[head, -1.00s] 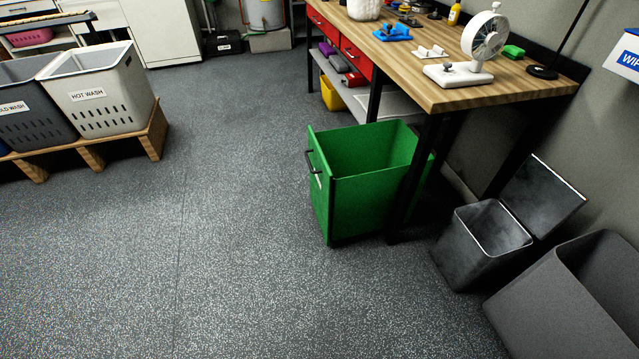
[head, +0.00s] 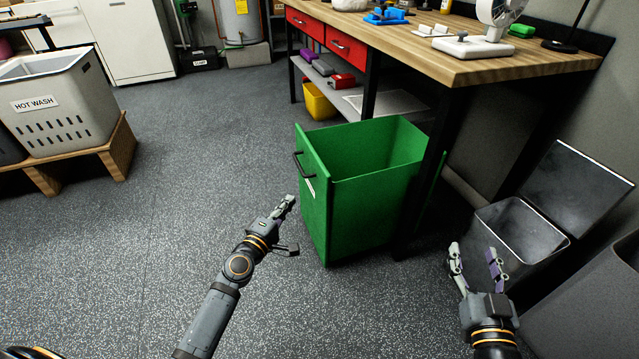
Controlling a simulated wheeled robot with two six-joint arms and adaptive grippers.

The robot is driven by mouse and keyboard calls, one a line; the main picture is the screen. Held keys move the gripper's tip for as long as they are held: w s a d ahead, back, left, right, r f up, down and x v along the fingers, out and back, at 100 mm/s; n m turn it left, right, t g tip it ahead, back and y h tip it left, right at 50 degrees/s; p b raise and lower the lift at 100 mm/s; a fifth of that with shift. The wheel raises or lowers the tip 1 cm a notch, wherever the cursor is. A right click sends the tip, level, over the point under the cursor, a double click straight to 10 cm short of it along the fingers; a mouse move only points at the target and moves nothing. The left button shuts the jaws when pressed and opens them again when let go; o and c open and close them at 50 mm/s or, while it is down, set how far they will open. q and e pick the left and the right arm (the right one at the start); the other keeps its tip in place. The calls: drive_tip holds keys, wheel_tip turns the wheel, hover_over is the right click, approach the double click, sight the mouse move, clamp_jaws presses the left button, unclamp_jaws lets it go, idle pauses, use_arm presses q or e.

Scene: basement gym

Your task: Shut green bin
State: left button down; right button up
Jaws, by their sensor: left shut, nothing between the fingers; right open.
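The green bin (head: 372,198) is a pull-out bin, open at the top and sticking out from under the workbench. Its front panel (head: 313,205) faces left and carries a black handle (head: 298,165) and a small white label. My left gripper (head: 289,203) is shut and empty, in front of the panel and below the handle in the picture; I cannot tell whether it touches. My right gripper (head: 474,249) is open and empty, to the right of the bin and in front of the grey metal bin. The bin's far end is partly hidden by a bench leg.
The wooden workbench (head: 480,62) stands over the bin, with a black leg (head: 424,185) beside it. A grey metal bin (head: 515,245) with its lid up stands at right, near a dark bin (head: 590,310). A laundry basket (head: 62,105) sits at left. The floor (head: 190,170) between is clear.

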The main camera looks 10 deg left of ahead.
use_arm(q)
drive_tip(key=w+d, duration=0.1)
drive_tip(key=w, duration=0.2)
drive_tip(key=w+d, duration=0.1)
drive_tip(key=w, duration=0.3)
drive_tip(key=w+d, duration=0.2)
drive_tip(key=w, duration=0.1)
drive_tip(key=shift+w+d+b, duration=0.1)
drive_tip(key=shift+w+b, duration=0.2)
drive_tip(key=shift+b, duration=0.05)
drive_tip(key=shift+w+d, duration=0.25)
drive_tip(key=shift+d, duration=0.15)
use_arm(e)
wheel_tip(320, 180, up, 5)
drive_tip(key=shift+r+t, duration=0.1)
drive_tip(key=shift+t, duration=1.1)
